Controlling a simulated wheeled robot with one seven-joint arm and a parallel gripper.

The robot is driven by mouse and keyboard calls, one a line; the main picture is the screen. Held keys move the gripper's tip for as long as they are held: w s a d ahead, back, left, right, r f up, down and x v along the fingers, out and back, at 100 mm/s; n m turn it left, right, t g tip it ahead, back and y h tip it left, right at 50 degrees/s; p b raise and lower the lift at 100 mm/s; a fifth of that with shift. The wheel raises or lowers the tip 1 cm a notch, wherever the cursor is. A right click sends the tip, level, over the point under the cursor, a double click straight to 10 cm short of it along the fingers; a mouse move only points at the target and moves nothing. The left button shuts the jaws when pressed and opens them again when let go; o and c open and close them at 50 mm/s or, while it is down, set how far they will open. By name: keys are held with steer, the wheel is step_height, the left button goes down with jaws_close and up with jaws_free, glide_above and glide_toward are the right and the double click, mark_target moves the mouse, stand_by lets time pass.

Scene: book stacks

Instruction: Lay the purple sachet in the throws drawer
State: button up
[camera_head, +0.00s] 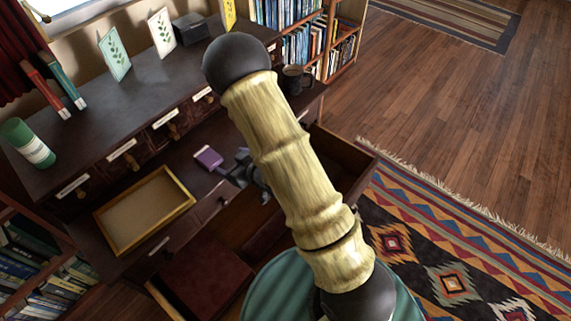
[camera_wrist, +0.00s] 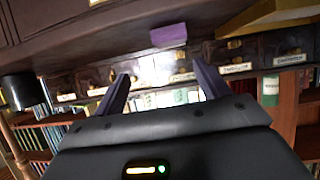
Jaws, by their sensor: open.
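The purple sachet (camera_head: 208,158) lies on the dark desk top, below the row of small labelled drawers. It also shows in the wrist view (camera_wrist: 169,35), beyond my fingertips. My gripper (camera_head: 230,173) is open and empty, just right of the sachet and close to it; my arm hides part of the scene there. In the wrist view my two fingers (camera_wrist: 162,76) stand wide apart with nothing between them. A large drawer (camera_head: 347,152) is pulled out below the desk top, with a dark red folded thing (camera_head: 205,272) inside. I cannot read which drawer is labelled throws.
A wooden-rimmed tray (camera_head: 188,200) lies left of the sachet. A dark mug (camera_head: 294,78) stands at the desk's right end.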

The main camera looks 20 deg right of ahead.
steer(key=s+d+r+m+g+h, duration=0.35)
steer(key=d+r+h, duration=0.2)
steer(key=d, duration=0.45)
steer(key=s+d+r+m+g, duration=0.1)
steer(key=s+r+g, duration=0.1)
steer(key=s, duration=0.4)
steer(key=s+d+r+m+g+h, duration=0.1)
steer(key=s+d+r+m+g, duration=0.1)
steer(key=s+r, duration=0.3)
steer(key=shift+s+d+r+g, duration=0.3)
steer(key=shift+s+g, duration=0.15)
steer(key=shift+s, duration=0.35)
